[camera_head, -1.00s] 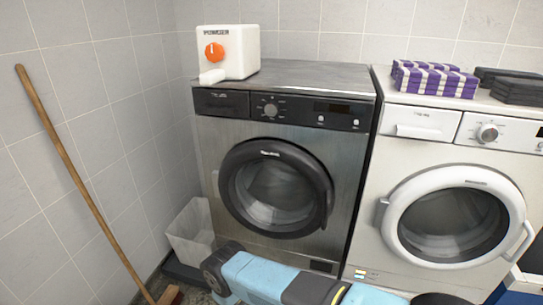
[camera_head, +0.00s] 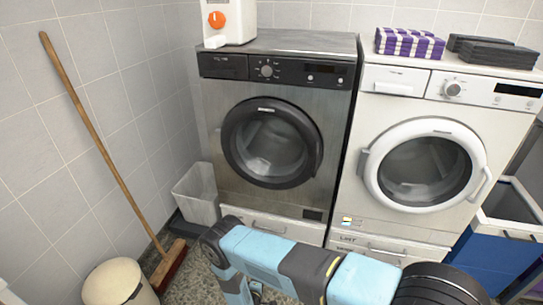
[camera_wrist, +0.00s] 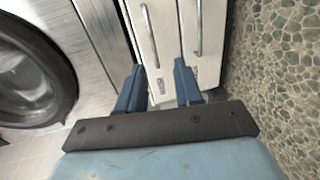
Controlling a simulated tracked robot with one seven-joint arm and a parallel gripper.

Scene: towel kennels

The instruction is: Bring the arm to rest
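My arm (camera_head: 285,257) stretches across the bottom of the head view, its blue links folded low in front of the two machines. Beyond the fingers are white drawer fronts with metal handles (camera_wrist: 198,30). The fingers appear clear of the drawers, though the exact gap is hard to tell.
A dark steel washer (camera_head: 222,110) and a white machine (camera_head: 350,180) stand side by side. Striped purple towels (camera_head: 409,44) and dark towels (camera_head: 497,53) lie on the white one.

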